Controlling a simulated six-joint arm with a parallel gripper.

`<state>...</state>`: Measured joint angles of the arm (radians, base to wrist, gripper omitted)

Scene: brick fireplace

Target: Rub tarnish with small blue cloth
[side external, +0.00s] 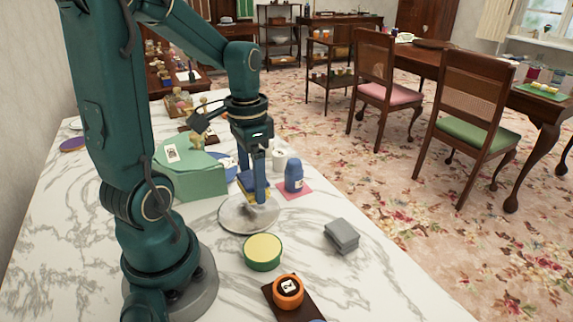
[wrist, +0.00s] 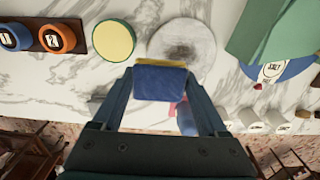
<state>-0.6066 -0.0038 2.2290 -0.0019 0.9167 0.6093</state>
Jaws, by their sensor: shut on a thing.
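My gripper (side external: 260,188) is shut on a small blue cloth (wrist: 160,84) with a yellow edge or layer. The cloth also shows beside the fingers in the side view (side external: 246,188). A round grey plate (side external: 232,222) lies flat on the marble top, just below the gripper. In the wrist view the plate (wrist: 203,34) has a dark tarnish smudge (wrist: 183,50) near its middle. The cloth overlaps the plate's near edge in that view. I cannot tell whether it touches the plate.
A blue bottle (side external: 294,174) stands on a pink mat close right of the gripper. A green box (side external: 195,182) stands left. A yellow-topped round tin (side external: 262,252), a folded grey cloth (side external: 341,236) and an orange jar (side external: 288,291) are nearer. The front right marble is clear.

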